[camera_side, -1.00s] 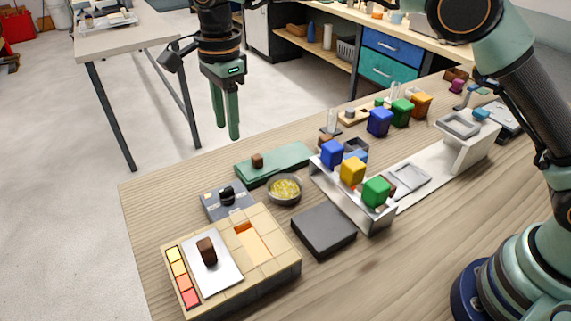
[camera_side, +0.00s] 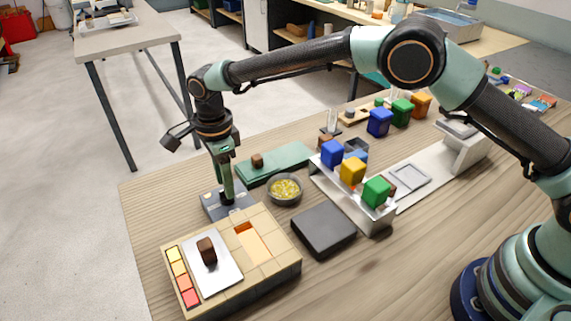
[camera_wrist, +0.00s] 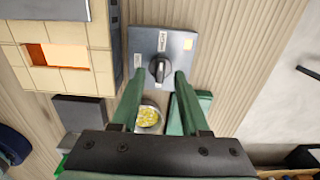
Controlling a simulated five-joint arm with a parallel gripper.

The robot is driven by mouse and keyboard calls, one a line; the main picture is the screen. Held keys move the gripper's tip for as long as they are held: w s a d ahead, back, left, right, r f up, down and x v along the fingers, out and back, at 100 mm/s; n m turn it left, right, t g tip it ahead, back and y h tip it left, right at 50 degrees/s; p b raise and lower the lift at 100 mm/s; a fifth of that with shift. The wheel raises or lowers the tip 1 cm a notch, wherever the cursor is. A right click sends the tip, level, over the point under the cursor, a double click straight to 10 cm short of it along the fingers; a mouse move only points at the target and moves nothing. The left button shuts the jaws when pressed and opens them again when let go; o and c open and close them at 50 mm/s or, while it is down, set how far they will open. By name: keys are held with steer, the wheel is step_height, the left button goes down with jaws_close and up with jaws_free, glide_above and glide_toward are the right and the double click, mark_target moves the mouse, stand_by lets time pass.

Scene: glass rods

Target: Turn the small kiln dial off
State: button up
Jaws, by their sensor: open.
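The small kiln dial (camera_wrist: 159,67) is a dark knob on a grey control plate (camera_wrist: 178,40) with pale labels and an orange square. In the side view the plate (camera_side: 211,207) lies beside the brick kiln (camera_side: 285,262), and my gripper hides most of the knob. My gripper (camera_wrist: 156,78) is open, with its two green fingers pointing down over the plate, one on each side of the knob. In the side view my gripper (camera_side: 227,196) is low at the knob. I cannot tell whether the fingers touch it.
A bowl of yellow bits (camera_side: 285,189) and a green slab (camera_side: 287,157) with a brown block stand close by. A dark flat block (camera_side: 324,229) and a rack with blue, yellow and green blocks (camera_side: 352,171) are to the right.

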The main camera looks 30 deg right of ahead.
steer(key=shift+f, duration=0.6)
jaws_close()
